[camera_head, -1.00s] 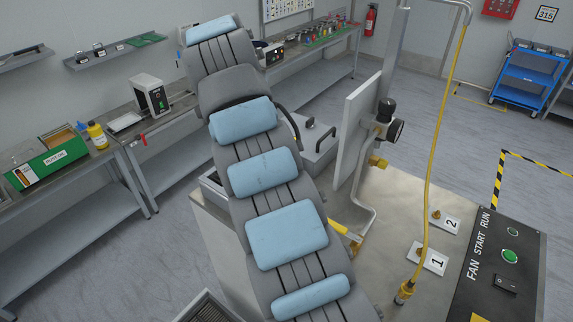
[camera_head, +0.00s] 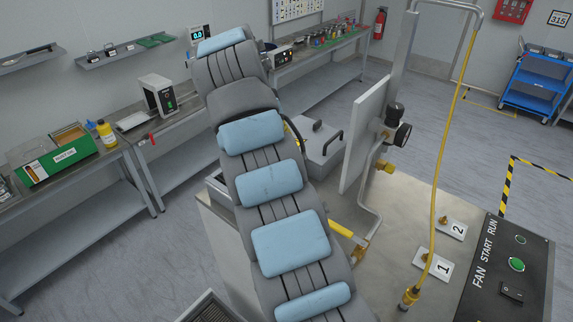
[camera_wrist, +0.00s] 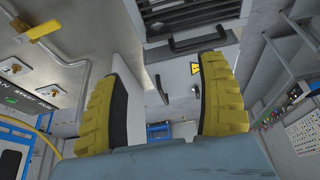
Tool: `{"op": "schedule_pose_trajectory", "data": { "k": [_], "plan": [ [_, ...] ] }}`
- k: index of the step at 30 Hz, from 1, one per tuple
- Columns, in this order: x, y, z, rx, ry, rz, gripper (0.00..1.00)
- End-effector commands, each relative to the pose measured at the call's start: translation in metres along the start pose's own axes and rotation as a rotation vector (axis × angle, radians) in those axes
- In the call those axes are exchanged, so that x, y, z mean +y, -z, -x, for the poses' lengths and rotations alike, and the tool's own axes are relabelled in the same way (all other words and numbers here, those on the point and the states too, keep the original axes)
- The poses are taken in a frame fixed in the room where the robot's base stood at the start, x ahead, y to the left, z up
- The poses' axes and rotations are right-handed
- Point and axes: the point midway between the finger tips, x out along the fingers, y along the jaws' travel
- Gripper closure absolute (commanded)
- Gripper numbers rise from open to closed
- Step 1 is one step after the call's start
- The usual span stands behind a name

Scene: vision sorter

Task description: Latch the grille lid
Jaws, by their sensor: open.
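A grey metal box with a flat lid (camera_head: 318,150) and black handles stands behind my arm in the head view. In the wrist view, dark grille slots (camera_wrist: 185,10) show at the top, on a pale unit with a long black handle (camera_wrist: 190,42). My gripper (camera_wrist: 168,75) shows two yellow ribbed fingers, wide apart with nothing between them. The handle lies beyond the fingertips, apart from them. In the head view my padded arm hides most of the gripper. I cannot tell which part is the latch.
A yellow-handled valve (camera_head: 348,235) and pipe stand right of my arm, by an upright pale panel (camera_head: 365,135). A control panel (camera_head: 505,270) and a yellow hose (camera_head: 447,150) are further right. Another dark grille (camera_head: 210,308) is at bottom left. Benches line the wall.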

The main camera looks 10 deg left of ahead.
Motion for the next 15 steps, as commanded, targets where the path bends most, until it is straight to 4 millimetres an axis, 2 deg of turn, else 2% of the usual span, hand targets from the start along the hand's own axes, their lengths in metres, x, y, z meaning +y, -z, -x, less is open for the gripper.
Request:
{"op": "schedule_pose_trajectory", "data": {
  "k": [15],
  "plan": [
    [-0.001,-0.002,-0.04,-0.004,0.002,0.0,0.26]
  ]
}}
